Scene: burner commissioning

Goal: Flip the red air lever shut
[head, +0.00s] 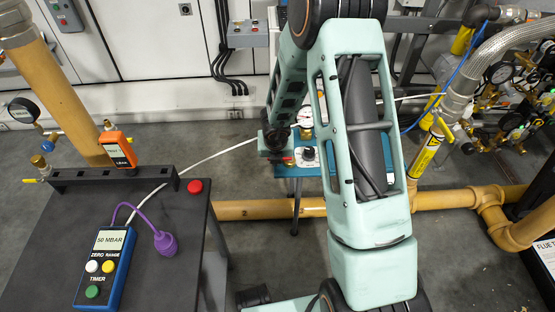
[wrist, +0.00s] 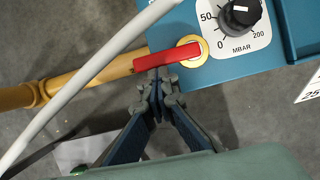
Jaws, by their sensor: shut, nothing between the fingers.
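The red air lever (wrist: 168,58) shows in the wrist view. It reaches left from a brass ring (wrist: 192,50) on the corner of a blue box (wrist: 225,60), sticking out past the box edge. My gripper (wrist: 159,78) is shut and empty, its fingertips at the lower edge of the lever near its middle. I cannot tell whether they touch it. In the head view the blue box (head: 284,170) is partly hidden behind my arm, and the lever cannot be made out clearly.
A black knob (wrist: 240,12) with an MBAR scale sits beside the lever. A pale hose (wrist: 85,82) crosses the left of the wrist view. A dark bench (head: 150,240) with a blue meter (head: 104,265) stands at left. A yellow pipe (head: 450,200) runs low behind.

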